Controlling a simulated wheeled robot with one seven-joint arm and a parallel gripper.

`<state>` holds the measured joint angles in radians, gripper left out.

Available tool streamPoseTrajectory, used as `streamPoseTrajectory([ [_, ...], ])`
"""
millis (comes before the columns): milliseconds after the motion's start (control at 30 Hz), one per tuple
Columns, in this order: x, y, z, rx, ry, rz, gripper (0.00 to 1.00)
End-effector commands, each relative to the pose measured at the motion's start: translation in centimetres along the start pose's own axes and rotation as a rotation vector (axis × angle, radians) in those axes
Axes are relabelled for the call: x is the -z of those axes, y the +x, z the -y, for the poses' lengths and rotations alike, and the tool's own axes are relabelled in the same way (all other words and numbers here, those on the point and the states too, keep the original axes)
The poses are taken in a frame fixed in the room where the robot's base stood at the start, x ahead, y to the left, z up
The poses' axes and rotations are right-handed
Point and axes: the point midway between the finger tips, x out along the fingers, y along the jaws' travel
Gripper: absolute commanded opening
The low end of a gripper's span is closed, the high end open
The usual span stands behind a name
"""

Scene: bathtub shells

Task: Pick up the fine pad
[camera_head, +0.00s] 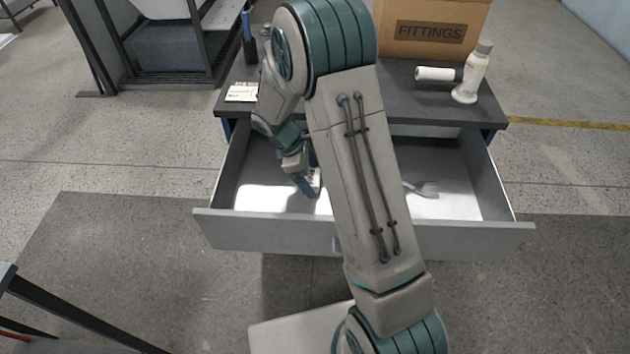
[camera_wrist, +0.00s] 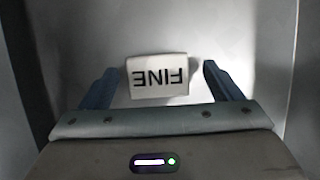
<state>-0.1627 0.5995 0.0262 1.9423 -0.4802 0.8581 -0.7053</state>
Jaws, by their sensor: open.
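The fine pad (camera_wrist: 157,77) is a small white block with the word FINE on its face, upside down in the wrist view. It lies in the drawer between the two blue fingers of my gripper (camera_wrist: 158,90). The fingers are open, with a gap on each side of the pad. In the head view my gripper (camera_head: 308,185) reaches down into the left part of the open drawer (camera_head: 270,232). The pad cannot be made out there.
A grey tool (camera_head: 421,188) lies in the drawer's right part. On the bench top (camera_head: 400,100) stand a FITTINGS box (camera_head: 432,35), a white bottle (camera_head: 470,75), a white roll (camera_head: 436,73) and a white card (camera_head: 241,92). The drawer walls are close around my gripper.

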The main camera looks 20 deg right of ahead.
Motion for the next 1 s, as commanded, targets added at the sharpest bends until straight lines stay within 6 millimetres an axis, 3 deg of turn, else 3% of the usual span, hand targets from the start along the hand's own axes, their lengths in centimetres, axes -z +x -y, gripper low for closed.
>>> streamPoseTrajectory([
  [100, 0.01, 1.22, 0.01, 0.0, 0.0, 0.0, 0.85],
  [367, 0.02, 1.42, 0.0, -0.001, 0.0, -0.001, 0.85],
  [533, 0.04, 1.4, 0.01, -0.001, 0.0, -0.001, 0.41],
  [567, 0.04, 1.4, 0.02, -0.001, 0.0, -0.001, 0.37],
  [1000, -0.27, 0.56, -0.03, -0.003, 0.001, -0.002, 0.33],
])
